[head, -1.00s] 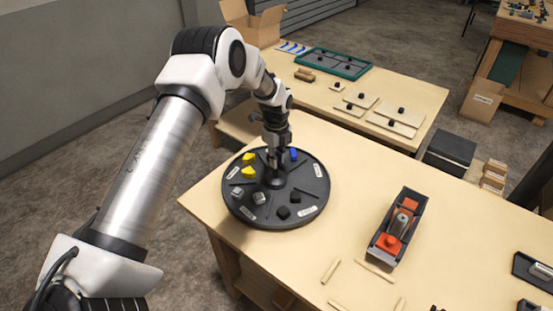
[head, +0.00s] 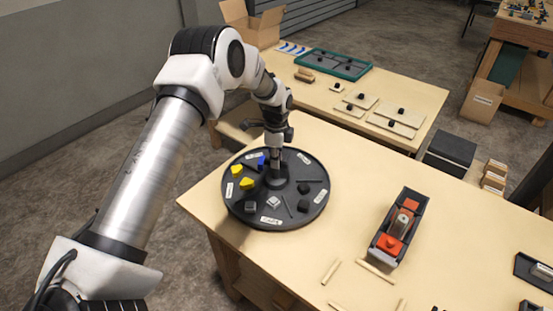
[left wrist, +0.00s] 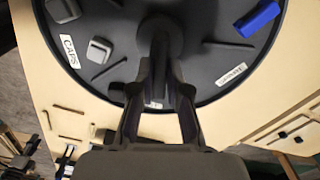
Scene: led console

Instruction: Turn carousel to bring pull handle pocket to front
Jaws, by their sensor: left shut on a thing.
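The carousel (head: 318,183) is a dark round tray on the table's near left, divided by thin ribs and labelled in white. My left gripper (head: 275,166) points down at the carousel's hub (head: 277,182) and is shut on it; the hub also shows in the left wrist view (left wrist: 160,30). A blue block (head: 261,162) lies at the back left, with yellow pieces (head: 246,184) at the left. Grey pieces (head: 273,202) lie at the front and black ones (head: 304,188) at the right. The front label reads CAPS; I cannot tell which pieces are pull handles. My right gripper is out of view.
A dark console box with red parts (head: 391,242) stands right of the carousel. Light wooden sticks (head: 331,271) lie at the table's front. A second table (head: 425,90) behind holds panels and a green-edged tray (head: 333,63). Clear tabletop lies between carousel and box.

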